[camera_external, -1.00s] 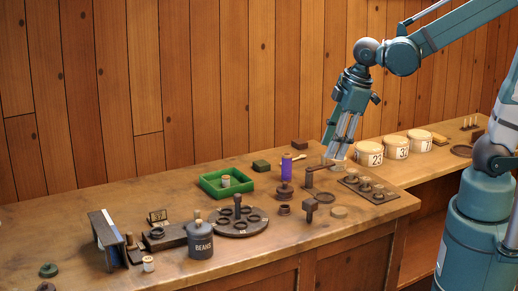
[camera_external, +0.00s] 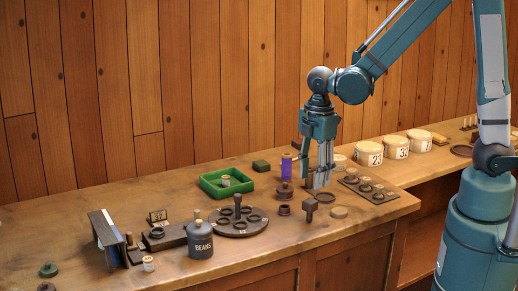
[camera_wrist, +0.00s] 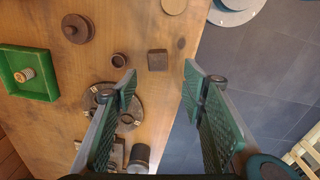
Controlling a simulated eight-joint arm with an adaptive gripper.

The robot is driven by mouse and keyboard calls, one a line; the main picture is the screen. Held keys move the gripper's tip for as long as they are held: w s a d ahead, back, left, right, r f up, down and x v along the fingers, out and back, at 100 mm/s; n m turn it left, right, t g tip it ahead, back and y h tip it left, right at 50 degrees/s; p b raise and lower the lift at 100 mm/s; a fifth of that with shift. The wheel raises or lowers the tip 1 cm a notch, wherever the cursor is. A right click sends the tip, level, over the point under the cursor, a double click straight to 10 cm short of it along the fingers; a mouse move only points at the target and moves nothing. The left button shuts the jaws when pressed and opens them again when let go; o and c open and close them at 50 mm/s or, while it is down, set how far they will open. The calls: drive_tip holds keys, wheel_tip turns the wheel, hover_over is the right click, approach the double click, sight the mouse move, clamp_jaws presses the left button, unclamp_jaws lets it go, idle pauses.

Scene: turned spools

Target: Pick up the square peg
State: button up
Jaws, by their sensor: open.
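The square peg (camera_external: 310,208) is a dark brown upright piece with a blocky square head, near the front of the wooden bench. In the wrist view the square peg (camera_wrist: 158,61) shows from above as a dark square, between the lines of my two fingers and slightly beyond their tips. My gripper (camera_external: 320,182) points down above and just behind the peg in the external view. In the wrist view my gripper (camera_wrist: 160,84) has its fingers wide apart with nothing between them. A gap remains between fingers and peg.

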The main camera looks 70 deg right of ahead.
sight(310, 201)
drive_tip(key=shift+w+d+f+n, duration=0.1)
drive_tip(key=shift+w+f+n, duration=0.1)
drive_tip(key=shift+f, duration=0.4)
drive_tip(key=shift+w+d+f+n, duration=0.1)
drive_tip(key=shift+f+n, duration=0.1)
drive_tip(key=shift+f, duration=0.35)
drive_tip(key=shift+f, duration=1.3)
drive_tip(key=shift+f, duration=2.6)
drive_tip(key=shift+c, duration=0.5)
drive_tip(key=c, duration=0.8)
